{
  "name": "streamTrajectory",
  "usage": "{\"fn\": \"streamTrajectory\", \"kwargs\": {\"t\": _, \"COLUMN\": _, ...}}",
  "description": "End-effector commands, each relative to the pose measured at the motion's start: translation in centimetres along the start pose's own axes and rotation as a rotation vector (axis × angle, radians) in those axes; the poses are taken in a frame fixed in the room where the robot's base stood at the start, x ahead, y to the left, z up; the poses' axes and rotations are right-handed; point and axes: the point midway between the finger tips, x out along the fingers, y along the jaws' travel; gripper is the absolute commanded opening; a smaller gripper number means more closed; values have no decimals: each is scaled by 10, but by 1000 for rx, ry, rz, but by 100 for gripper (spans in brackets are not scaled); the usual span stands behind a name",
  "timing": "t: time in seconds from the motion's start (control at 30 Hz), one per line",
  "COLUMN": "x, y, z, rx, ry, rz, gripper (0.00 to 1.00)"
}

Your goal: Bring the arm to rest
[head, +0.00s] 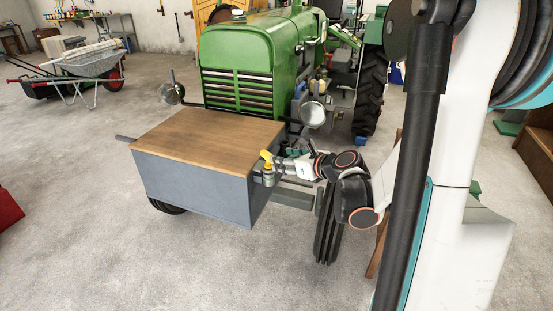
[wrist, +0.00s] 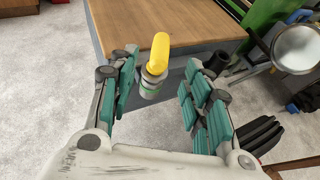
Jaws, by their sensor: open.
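My gripper (head: 281,163) is beside the near right corner of a grey box with a wooden top, in front of the tractor. In the wrist view my gripper (wrist: 168,62) has its two teal-padded fingers spread wide, with nothing clamped between them. A small fitting with a yellow handle (wrist: 160,52) and a metal and green body shows between the fingers, apart from both. It also shows in the head view (head: 266,155) at the box's corner. My arm is bent low from the right, by the tractor's front wheel.
The wooden top (head: 205,133) is bare. The green tractor (head: 240,55) stands behind the box, with a round headlamp (head: 313,114) close to my arm. A wheelbarrow (head: 92,65) is at the far left. The floor in front and left is mostly clear.

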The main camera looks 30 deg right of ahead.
Motion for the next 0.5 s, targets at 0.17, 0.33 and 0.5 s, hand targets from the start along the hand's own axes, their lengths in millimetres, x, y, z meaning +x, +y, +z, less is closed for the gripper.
{"fn": "streamTrajectory", "kwargs": {"t": 0.17, "x": -20, "y": 0, "z": 0, "rx": 0, "ry": 1, "rz": -1, "gripper": 45}}
{"fn": "streamTrajectory", "kwargs": {"t": 0.33, "x": -26, "y": 0, "z": 0, "rx": 0, "ry": 0, "rz": -1, "gripper": 45}}
{"fn": "streamTrajectory", "kwargs": {"t": 0.5, "x": -25, "y": 2, "z": 1, "rx": -15, "ry": 4, "rz": 1, "gripper": 45}}
